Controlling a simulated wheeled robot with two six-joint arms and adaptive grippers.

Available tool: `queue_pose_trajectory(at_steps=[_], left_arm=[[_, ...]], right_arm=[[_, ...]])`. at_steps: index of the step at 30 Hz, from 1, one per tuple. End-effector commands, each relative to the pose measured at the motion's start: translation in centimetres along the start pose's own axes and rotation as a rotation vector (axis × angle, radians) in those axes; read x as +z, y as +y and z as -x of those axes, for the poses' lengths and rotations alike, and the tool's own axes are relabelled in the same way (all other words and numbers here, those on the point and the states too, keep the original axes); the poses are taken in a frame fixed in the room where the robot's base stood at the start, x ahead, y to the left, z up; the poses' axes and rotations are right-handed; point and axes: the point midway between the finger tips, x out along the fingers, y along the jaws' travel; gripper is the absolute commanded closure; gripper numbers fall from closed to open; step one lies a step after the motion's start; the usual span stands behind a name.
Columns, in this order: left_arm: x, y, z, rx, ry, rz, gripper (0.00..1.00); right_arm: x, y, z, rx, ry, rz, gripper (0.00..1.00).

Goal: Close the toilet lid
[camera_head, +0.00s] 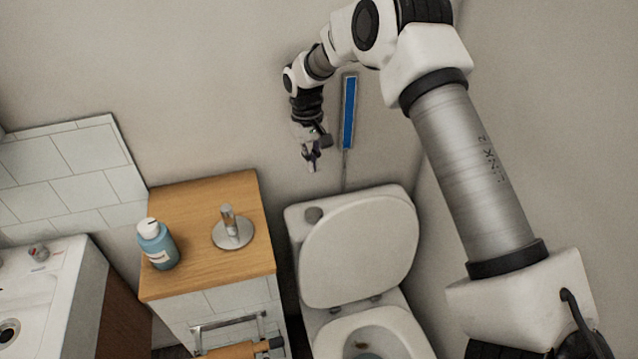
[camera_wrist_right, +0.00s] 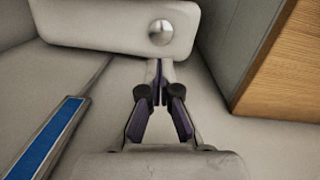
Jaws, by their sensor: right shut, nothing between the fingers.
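The toilet lid (camera_head: 358,250) stands raised, leaning back against the tank, in the head view. The toilet bowl and seat (camera_head: 372,335) show below it, cut off by the bottom edge. My right gripper (camera_head: 311,166) is above and behind the tank (camera_head: 292,218), close to the wall, apart from the lid. In the right wrist view my right gripper (camera_wrist_right: 158,98) is shut and empty, with the tank (camera_wrist_right: 110,25) and its round flush button (camera_wrist_right: 161,32) beyond the fingertips. The lid is not visible in the wrist view. My left gripper is not in view.
A wooden-topped cabinet (camera_head: 180,200) stands left of the toilet, holding a blue bottle (camera_head: 158,245) and a metal holder (camera_head: 232,230). A sink (camera_head: 45,300) is at far left. A blue-fronted wall panel (camera_head: 348,112) hangs beside my right gripper.

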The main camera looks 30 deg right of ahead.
Motion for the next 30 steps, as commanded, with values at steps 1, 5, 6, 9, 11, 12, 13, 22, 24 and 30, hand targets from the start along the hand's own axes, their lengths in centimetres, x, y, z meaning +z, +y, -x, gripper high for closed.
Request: queue_pose_trajectory(at_steps=[1, 5, 6, 9, 11, 12, 13, 22, 24, 30], left_arm=[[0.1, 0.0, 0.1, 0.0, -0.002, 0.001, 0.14], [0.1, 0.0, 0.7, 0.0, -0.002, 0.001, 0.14], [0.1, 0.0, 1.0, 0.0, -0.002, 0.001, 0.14], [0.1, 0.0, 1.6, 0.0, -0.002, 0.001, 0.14], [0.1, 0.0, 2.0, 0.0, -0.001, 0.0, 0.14], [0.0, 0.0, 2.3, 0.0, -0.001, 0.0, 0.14], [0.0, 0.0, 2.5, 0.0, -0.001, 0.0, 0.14], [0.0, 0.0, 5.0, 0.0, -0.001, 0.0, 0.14], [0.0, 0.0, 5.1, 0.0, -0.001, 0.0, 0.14], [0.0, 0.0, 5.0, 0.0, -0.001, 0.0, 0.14]], right_arm=[[0.1, 0.0, -0.5, 0.0, -0.004, 0.0, 1.0], [0.2, 0.0, -2.4, 0.0, -0.006, 0.001, 1.0], [0.2, 0.0, -3.1, 0.0, -0.006, 0.001, 1.0], [0.2, 0.0, -5.4, 0.001, -0.008, 0.001, 1.0], [0.2, 0.0, -6.7, 0.001, -0.007, 0.001, 1.0], [0.2, 0.0, -7.6, 0.001, -0.006, 0.002, 1.0], [0.2, 0.0, -8.2, 0.001, -0.007, 0.002, 1.0], [3.5, 0.0, -10.5, 0.0, -0.004, 0.002, 1.0], [3.9, -0.1, -10.8, 0.0, -0.003, 0.001, 1.0], [4.0, -0.1, -11.0, 0.0, -0.002, 0.001, 1.0]])
